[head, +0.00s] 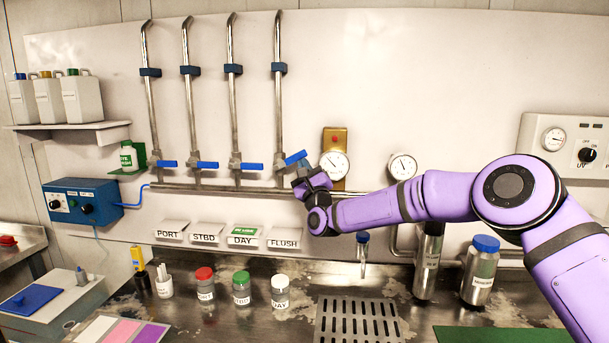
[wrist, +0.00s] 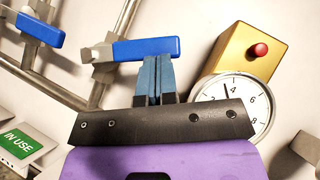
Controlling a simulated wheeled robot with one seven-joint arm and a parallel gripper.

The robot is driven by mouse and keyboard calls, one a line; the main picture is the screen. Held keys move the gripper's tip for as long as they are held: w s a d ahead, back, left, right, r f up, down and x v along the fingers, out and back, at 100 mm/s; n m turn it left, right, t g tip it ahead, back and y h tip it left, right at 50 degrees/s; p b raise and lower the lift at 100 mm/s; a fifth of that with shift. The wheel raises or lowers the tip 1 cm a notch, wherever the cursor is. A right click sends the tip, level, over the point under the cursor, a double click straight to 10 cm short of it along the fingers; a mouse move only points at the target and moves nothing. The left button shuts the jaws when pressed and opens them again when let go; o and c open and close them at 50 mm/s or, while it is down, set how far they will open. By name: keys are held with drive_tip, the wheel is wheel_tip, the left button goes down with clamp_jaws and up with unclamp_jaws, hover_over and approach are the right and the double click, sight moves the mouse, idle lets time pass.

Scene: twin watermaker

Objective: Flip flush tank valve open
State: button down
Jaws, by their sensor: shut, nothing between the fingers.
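The flush tank valve is on the rightmost of the upright pipes, above the FLUSH label (head: 284,243). Its blue lever (head: 296,157) points right and tilts upward, unlike the roughly level levers beside it. The lever also shows in the wrist view (wrist: 148,48). My gripper (head: 300,174) is just below the lever, with its fingers shut and empty. In the wrist view the fingertips (wrist: 156,62) are at the lever's lower edge near its free end. They look to be touching it, but a small gap cannot be ruled out.
The neighbouring DAY valve lever (head: 252,166) is close on the left. A gauge (head: 335,165) on a brass box with a red button (wrist: 259,49) is close on the right. The green IN USE tag (head: 243,231) is above the DAY label. Bottles stand on the counter below.

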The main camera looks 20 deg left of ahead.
drive_tip(key=n+g, duration=0.1)
drive_tip(key=r+n+g+y, duration=0.1)
drive_tip(key=n, duration=0.1)
drive_tip(key=r+n+g, duration=0.1)
drive_tip(key=shift+a+r+g, duration=0.1)
drive_tip(key=shift+a+g, duration=0.15)
drive_tip(key=shift+g, duration=0.05)
drive_tip(key=s+a+r+n+g+h, duration=0.1)
drive_tip(key=a+r+n+g, duration=0.3)
drive_tip(key=n, duration=0.5)
drive_tip(key=shift+a+r+g+h, duration=0.2)
drive_tip(key=shift+g+h, duration=0.7)
drive_tip(key=shift+g, duration=0.2)
drive_tip(key=shift+s, duration=0.1)
